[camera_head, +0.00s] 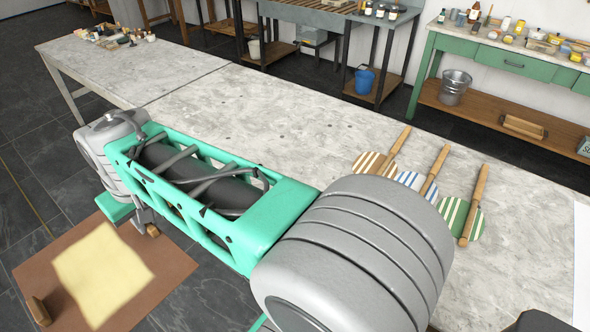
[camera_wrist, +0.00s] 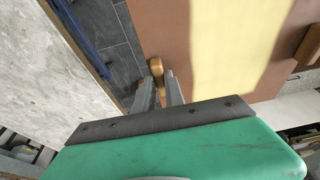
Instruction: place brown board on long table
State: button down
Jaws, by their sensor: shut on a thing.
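The brown board (camera_head: 168,268) carries a pale yellow sheet (camera_head: 103,275) on its face and has wooden grips at two opposite edges. My gripper (camera_head: 147,222) is shut on the near wooden grip (camera_head: 153,230), and the board is beside the long table's left edge, with dark floor around it. In the wrist view, the fingers (camera_wrist: 160,92) close at the round wooden grip (camera_wrist: 155,66), and the brown board (camera_wrist: 175,35) extends right. The long table (camera_head: 270,115) has a pale, worn stone-like top; it also shows in the wrist view (camera_wrist: 40,75). My arm hides part of its front.
Striped round paddles (camera_head: 470,218) with wooden handles lie on the table's right part. Small bottles and tools (camera_head: 110,36) stand at its far left end. The table's middle is clear. A green bench (camera_head: 510,62) with jars and a blue bucket (camera_head: 364,80) are behind.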

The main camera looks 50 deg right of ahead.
aim_at(297, 146)
jog(key=z, duration=0.25)
jog(key=i, duration=1)
jog(key=z, duration=0.05)
